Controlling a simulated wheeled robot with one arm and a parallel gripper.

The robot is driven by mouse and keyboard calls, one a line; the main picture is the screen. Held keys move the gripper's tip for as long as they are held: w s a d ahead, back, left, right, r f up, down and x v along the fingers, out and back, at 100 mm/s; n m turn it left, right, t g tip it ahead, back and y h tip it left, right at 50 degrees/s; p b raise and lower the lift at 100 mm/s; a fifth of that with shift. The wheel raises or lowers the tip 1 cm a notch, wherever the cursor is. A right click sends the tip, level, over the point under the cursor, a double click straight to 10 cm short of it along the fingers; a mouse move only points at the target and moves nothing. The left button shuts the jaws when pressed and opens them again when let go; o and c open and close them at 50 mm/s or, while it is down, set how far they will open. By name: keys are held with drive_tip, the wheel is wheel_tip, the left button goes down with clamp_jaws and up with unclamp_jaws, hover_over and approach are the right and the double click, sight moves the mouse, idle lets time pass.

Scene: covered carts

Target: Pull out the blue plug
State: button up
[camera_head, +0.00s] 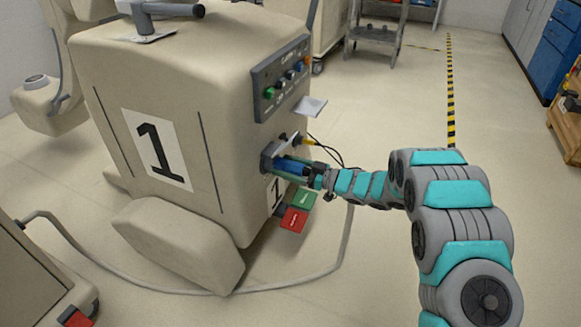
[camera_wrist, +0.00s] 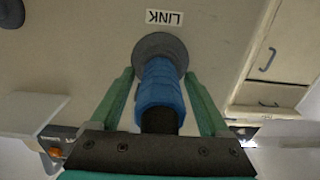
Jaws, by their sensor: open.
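The blue plug (camera_wrist: 160,88) sits in a round grey socket (camera_wrist: 168,46) on the side of the cart marked 1 (camera_head: 157,148). It also shows in the head view (camera_head: 290,167), partly hidden by my gripper. My gripper (camera_wrist: 160,80) is open, with one green finger on each side of the plug. A small gap shows between each finger and the plug in the wrist view. A label reading LINK (camera_wrist: 164,17), upside down in the wrist view, is beside the socket.
A control panel (camera_head: 281,78) with coloured knobs is above the socket, and a small grey flap (camera_head: 310,106) sticks out below it. Green (camera_head: 303,199) and red (camera_head: 293,219) tags hang below. A grey hose (camera_head: 340,245) lies across the floor.

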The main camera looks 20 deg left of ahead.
sight(306, 171)
drive_tip(key=shift+s+a, duration=0.2)
drive_tip(key=shift+a, duration=0.05)
clamp_jaws()
idle(0.3)
drive_tip(key=shift+s+d, duration=0.1)
drive_tip(key=shift+d+g, duration=0.25)
drive_tip(key=shift+g, duration=0.05)
drive_tip(key=shift+d, duration=2.75)
